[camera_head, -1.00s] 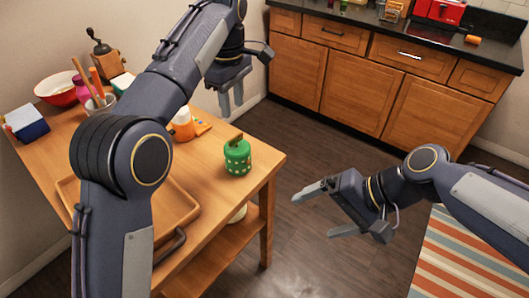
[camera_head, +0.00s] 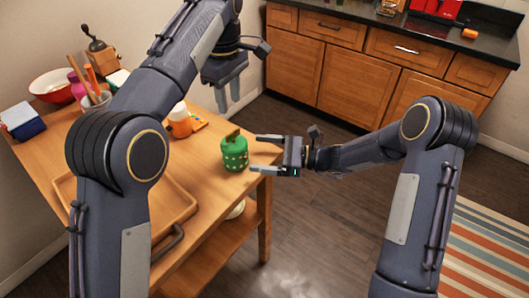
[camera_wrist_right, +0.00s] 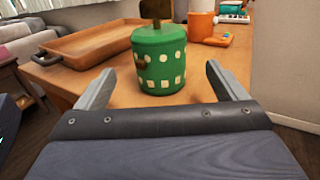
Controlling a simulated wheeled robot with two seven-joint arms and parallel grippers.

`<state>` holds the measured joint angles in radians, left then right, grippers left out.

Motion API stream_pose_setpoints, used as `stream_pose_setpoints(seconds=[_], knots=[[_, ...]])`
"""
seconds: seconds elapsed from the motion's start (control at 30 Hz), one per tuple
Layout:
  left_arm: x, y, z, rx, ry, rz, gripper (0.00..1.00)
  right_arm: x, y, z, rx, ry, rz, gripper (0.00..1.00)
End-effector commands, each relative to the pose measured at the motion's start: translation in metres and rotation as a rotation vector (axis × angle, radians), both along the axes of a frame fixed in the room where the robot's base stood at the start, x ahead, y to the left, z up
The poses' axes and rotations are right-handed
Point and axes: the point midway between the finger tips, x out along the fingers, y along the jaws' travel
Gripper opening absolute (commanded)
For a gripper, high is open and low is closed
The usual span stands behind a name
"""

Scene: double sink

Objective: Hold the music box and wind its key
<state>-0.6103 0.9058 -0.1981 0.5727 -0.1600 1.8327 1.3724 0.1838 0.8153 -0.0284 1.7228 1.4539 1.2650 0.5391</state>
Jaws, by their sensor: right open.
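The music box is a green cylinder (camera_head: 234,154) with pale square dots, standing upright near the right edge of the wooden table. Its brown key (camera_head: 233,135) sticks up from the top. It also shows in the right wrist view (camera_wrist_right: 158,66), where a small brown part is on its side and the key's top is cut off. My right gripper (camera_head: 254,154) is open, level and empty, its fingers pointing at the box from the right, just short of it. My left gripper (camera_head: 229,104) hangs fingers down above and behind the box, apart from it; its jaw gap is unclear.
A wooden tray (camera_head: 184,205) lies at the table's front. An orange and white container (camera_head: 180,122) stands behind the box. A utensil cup (camera_head: 96,101), red bowl (camera_head: 45,85), grinder (camera_head: 103,58) and blue box (camera_head: 21,121) crowd the back left.

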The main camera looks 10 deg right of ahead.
Motion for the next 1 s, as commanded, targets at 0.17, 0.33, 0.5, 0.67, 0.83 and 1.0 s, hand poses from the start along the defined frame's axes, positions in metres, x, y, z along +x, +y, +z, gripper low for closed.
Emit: stream_pose_setpoints(seconds=[0.17, 0.33, 0.5, 0.67, 0.83, 1.0], knots=[[0.0, 0.0, 0.0, 0.0, 0.0, 0.0, 0.36, 0.006, 0.023, 0.0, 0.002, 0.001, 0.003, 0.91], [0.0, 0.0, 0.0, 0.0, 0.0, 0.0, 0.36, 0.013, 0.049, 0.0, 0.001, 0.0, 0.004, 0.91], [0.0, 0.0, 0.0, 0.0, 0.0, 0.0, 0.36, 0.018, 0.066, 0.0, 0.0, -0.001, 0.002, 0.91], [0.0, 0.0, 0.0, 0.0, 0.0, 0.0, 0.36, 0.02, 0.072, 0.0, 0.0, -0.001, 0.0, 0.91], [0.0, 0.0, 0.0, 0.0, 0.0, 0.0, 0.36, 0.02, 0.073, 0.0, 0.0, -0.001, 0.0, 0.91], [0.0, 0.0, 0.0, 0.0, 0.0, 0.0, 0.36, 0.02, 0.073, 0.0, 0.0, -0.001, 0.0, 0.77]])
